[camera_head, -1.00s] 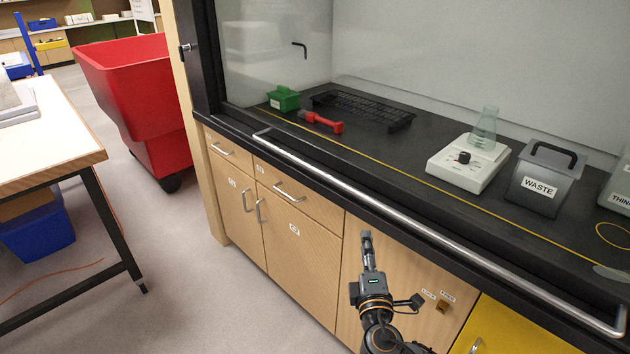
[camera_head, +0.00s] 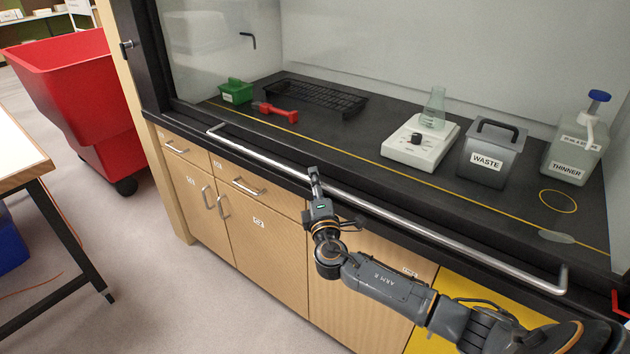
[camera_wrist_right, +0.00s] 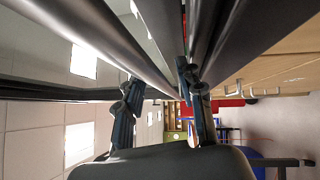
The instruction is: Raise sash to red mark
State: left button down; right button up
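The fume hood sash has a long silver handle bar (camera_head: 440,237) across its low front edge, level with the front of the black worktop. My right gripper (camera_head: 314,175) is at this bar, left of its middle, with its fingertips reaching it from the front. In the right wrist view the two fingers of my gripper (camera_wrist_right: 158,90) are spread apart, and the bar (camera_wrist_right: 120,40) runs close by between them. I cannot tell whether they touch it. A red angled piece (camera_head: 620,304) shows at the far right edge; I cannot tell whether it is the red mark. My left gripper is out of view.
Inside the hood are a green box (camera_head: 236,92), a red tool (camera_head: 275,112), a black rack (camera_head: 315,96), a hotplate (camera_head: 418,146) with a flask, a waste bin (camera_head: 490,155) and a thinner bottle (camera_head: 575,150). A red cart (camera_head: 75,90) and a table (camera_head: 20,155) stand left.

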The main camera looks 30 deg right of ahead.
jog(key=shift+w, duration=0.2)
grip_shut()
